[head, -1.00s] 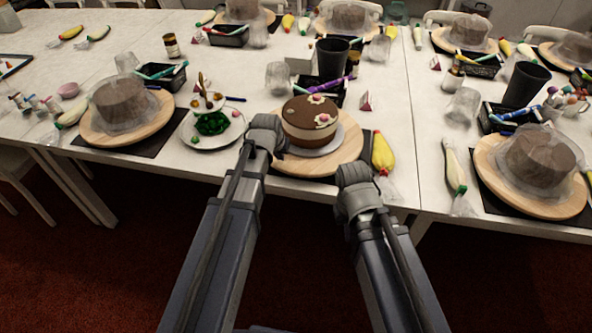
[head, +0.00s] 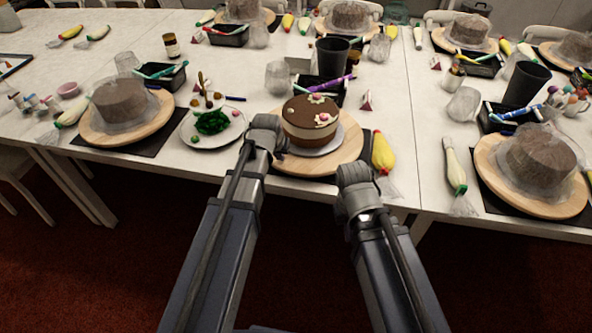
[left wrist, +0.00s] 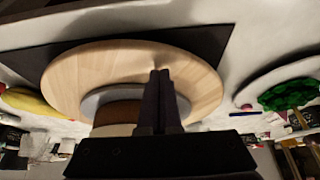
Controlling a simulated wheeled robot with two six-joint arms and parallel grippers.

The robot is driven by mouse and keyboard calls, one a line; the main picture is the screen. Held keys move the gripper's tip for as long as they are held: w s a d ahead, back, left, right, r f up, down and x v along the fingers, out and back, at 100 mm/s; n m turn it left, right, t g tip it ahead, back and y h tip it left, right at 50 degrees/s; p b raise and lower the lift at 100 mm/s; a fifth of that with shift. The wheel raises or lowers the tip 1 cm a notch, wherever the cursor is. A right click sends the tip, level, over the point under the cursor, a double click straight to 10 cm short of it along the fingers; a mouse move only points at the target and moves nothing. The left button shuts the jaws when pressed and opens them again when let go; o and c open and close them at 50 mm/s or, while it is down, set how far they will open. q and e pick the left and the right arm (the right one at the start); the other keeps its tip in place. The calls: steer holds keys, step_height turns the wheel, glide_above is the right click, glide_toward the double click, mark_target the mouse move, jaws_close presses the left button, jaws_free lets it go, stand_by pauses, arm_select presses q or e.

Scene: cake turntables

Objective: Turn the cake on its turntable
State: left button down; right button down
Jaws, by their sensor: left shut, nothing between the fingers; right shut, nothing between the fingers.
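The cake (head: 309,121) has a brown top with flower decorations and a cream and brown side. It sits on a grey disc (head: 325,149) on the round wooden turntable (head: 349,152). My left gripper (head: 270,136) is at the turntable's left edge, beside the cake. In the left wrist view its shut, empty fingers (left wrist: 160,85) lie over the wooden turntable (left wrist: 75,75), with the cake (left wrist: 118,112) partly hidden beside them. I cannot tell whether they touch the wood. My right gripper (head: 354,172) is at the front right of the turntable, shut and empty; its fingertips are hard to see.
A plate with green decorations (head: 211,122) stands left of my left gripper. A yellow piping bag (head: 383,151) lies close to the turntable's right. A black tray (head: 322,92) and black cup (head: 332,57) stand behind. Wrapped cakes on turntables stand on both sides.

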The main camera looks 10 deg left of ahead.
mark_target(338, 162)
arm_select(q)
steer(key=shift+f+b, duration=0.35)
steer(key=shift+f, duration=0.1)
steer(key=shift+r, duration=0.1)
steer(key=shift+s+d, duration=0.25)
steer(key=shift+d, duration=0.8)
steer(key=shift+s+d, duration=0.25)
steer(key=shift+d, duration=0.8)
steer(key=shift+s+d, duration=0.25)
steer(key=shift+d, duration=0.8)
steer(key=shift+w+d, duration=0.25)
steer(key=shift+d, duration=1.35)
steer(key=shift+w+d, duration=0.2)
steer(key=shift+d, duration=1.4)
steer(key=w+d, duration=0.1)
steer(key=d, duration=0.1)
steer(key=w+d, duration=0.2)
steer(key=d, duration=0.1)
steer(key=shift+d, duration=0.35)
